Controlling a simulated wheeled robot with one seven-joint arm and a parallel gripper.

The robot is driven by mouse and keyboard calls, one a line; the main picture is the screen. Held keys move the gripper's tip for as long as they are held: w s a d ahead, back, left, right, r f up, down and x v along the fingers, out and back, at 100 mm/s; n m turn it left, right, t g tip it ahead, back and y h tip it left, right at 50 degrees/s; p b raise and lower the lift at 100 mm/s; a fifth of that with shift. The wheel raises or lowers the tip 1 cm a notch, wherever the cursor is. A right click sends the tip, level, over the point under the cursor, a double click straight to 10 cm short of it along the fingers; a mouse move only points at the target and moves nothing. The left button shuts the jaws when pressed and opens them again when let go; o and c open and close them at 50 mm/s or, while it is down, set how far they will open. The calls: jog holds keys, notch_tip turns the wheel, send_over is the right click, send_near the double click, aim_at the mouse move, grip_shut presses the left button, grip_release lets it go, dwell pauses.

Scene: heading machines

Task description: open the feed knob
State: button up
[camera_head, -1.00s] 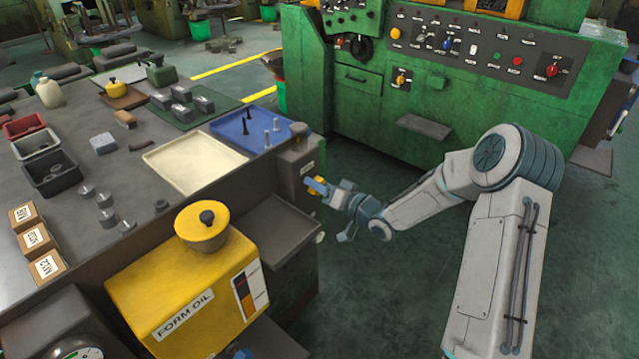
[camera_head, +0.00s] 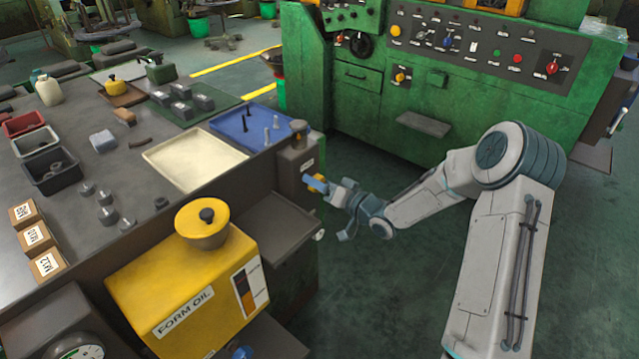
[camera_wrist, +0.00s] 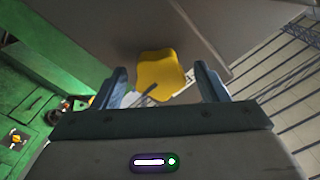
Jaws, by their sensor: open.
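The yellow feed knob (camera_wrist: 158,72) sits on the front of a grey box (camera_head: 296,160) at the near right corner of the bench. In the wrist view it lies between the two blue-grey fingers of my gripper (camera_wrist: 163,88), with a visible gap on each side. In the head view my gripper (camera_head: 318,188) is at the box's face and its fingers partly cover the knob. The jaws are open, and nothing is clamped. A thin dark line shows at the knob's lower left edge in the wrist view.
A grey shelf (camera_head: 270,225) juts out left of my gripper, with the yellow form oil tank (camera_head: 185,295) nearer. A blue tray (camera_head: 250,132) with pins lies on the bench behind. A green machine (camera_head: 440,90) stands at the back. Floor to the right is free.

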jog(key=b+v, duration=0.1)
jog(key=v, duration=1.2)
jog(key=shift+s+d, duration=0.2)
